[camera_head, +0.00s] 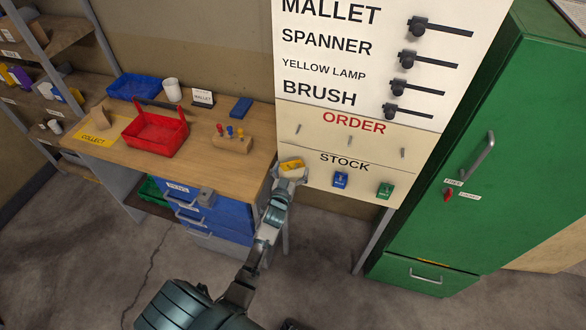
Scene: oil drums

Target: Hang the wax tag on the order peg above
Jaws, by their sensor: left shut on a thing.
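A white board carries a red ORDER heading with a row of 3 bare pegs under it: a left order peg (297,128), a middle order peg (350,141) and a right order peg (402,153). My left gripper (290,172) is at the left end of the STOCK row and is shut on a yellow tag (292,165). The tag is below the left order peg; its lettering is too small to read, so I cannot confirm it is the wax tag. A blue tag (341,180) and a green tag (385,190) hang farther right in that row. My right gripper is out of view.
A wooden bench (195,172) with a red tray (155,134), a blue tray (133,87) and a peg block (232,144) stands left of the board. A green cabinet (480,150) stands close on the right. The space before the ORDER pegs looks clear.

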